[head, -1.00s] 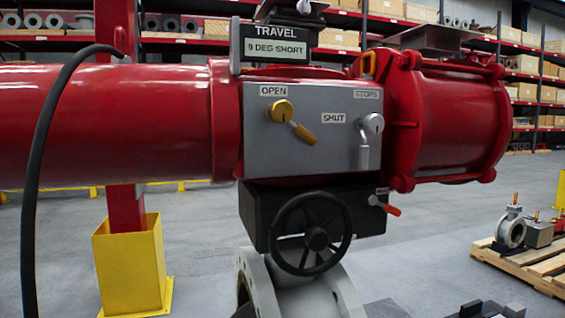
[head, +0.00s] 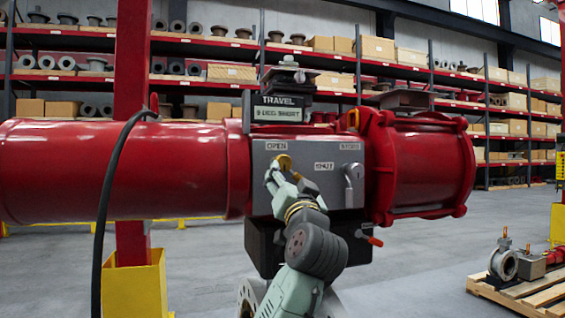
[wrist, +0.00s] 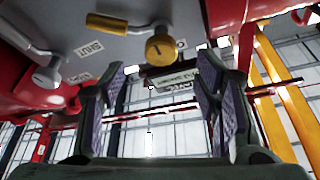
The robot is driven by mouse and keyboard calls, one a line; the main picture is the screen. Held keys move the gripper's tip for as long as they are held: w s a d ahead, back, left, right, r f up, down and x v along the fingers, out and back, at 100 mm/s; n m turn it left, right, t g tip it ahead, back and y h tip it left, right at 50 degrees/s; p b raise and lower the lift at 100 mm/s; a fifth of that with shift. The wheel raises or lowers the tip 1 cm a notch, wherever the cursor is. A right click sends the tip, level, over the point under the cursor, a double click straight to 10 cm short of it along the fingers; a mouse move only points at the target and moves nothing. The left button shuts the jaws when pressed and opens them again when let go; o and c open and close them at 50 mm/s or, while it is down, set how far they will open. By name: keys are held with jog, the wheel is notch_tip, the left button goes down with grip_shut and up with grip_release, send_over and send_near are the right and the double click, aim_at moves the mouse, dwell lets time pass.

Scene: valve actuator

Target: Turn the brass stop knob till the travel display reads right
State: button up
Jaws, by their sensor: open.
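The brass stop knob (head: 284,162) is on the grey panel under the OPEN label, partly hidden by my gripper (head: 277,180). In the wrist view the brass knob (wrist: 160,48) has a round hub and a lever slanting up to the left. My gripper (wrist: 165,90) is open, its two fingers spread on either side below the hub, with nothing between them. I cannot tell whether they touch the knob.
A grey stop knob (head: 351,185) with a hanging lever is right of the brass one, near the SHUT label. A small orange-tipped lever (head: 370,238) is lower right. A black cable (head: 105,200) hangs at left. Red cylinders flank the panel.

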aim_at(283, 165)
jog(key=p+x, duration=0.3)
jog(key=x, duration=0.4)
jog(key=shift+w+a+r, duration=0.1)
jog(key=shift+w+r, duration=0.15)
jog(key=shift+r, duration=0.05)
jog(key=shift+w+a+r, duration=0.1)
jog(key=shift+w, duration=0.55)
jog(key=shift+c, duration=0.2)
jog(key=c, duration=1.1)
jog(key=shift+n, duration=0.3)
